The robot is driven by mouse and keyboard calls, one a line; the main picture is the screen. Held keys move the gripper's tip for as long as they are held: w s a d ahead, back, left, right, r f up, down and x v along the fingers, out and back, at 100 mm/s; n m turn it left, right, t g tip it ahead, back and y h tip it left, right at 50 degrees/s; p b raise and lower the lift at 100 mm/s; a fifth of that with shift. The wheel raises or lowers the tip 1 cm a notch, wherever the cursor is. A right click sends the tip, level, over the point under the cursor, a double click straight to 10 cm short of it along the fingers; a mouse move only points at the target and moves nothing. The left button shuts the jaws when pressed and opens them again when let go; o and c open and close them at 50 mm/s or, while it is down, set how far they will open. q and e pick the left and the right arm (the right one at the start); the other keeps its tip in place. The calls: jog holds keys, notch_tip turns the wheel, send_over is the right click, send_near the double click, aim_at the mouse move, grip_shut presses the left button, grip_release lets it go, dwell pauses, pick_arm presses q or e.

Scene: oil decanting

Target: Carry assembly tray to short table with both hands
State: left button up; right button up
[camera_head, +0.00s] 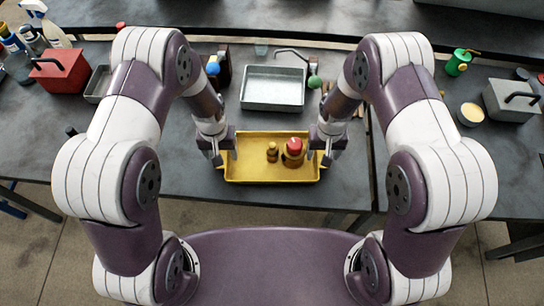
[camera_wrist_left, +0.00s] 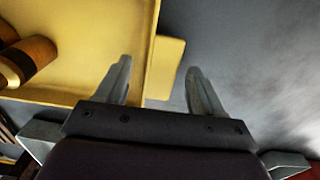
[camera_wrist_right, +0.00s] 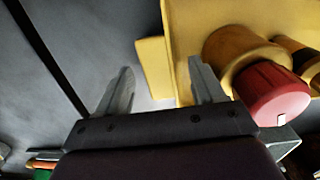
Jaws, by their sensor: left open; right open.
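The yellow assembly tray (camera_head: 250,175) lies on the dark table near its front edge. It holds a jar with a red cap (camera_head: 293,150) and a smaller amber bottle (camera_head: 272,152). My left gripper (camera_head: 219,158) is open at the tray's left end; in the left wrist view its fingers (camera_wrist_left: 160,85) stand either side of the tray's side wall and tab (camera_wrist_left: 166,65). My right gripper (camera_head: 325,155) is open at the right end; in the right wrist view its fingers (camera_wrist_right: 160,85) stand either side of the other tab (camera_wrist_right: 152,68). I cannot tell whether the fingers touch it.
A grey metal pan (camera_head: 272,90) stands behind the tray. A red toolbox (camera_head: 60,74) and bottles stand at the back left. A grey toolbox (camera_head: 512,100), a green can (camera_head: 458,63) and a round tin (camera_head: 471,113) stand at the right.

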pick_arm(q)
jog(key=shift+f, duration=0.15)
pick_arm(e)
jog(key=shift+f, duration=0.15)
pick_arm(q)
grip_shut()
pick_arm(e)
grip_shut()
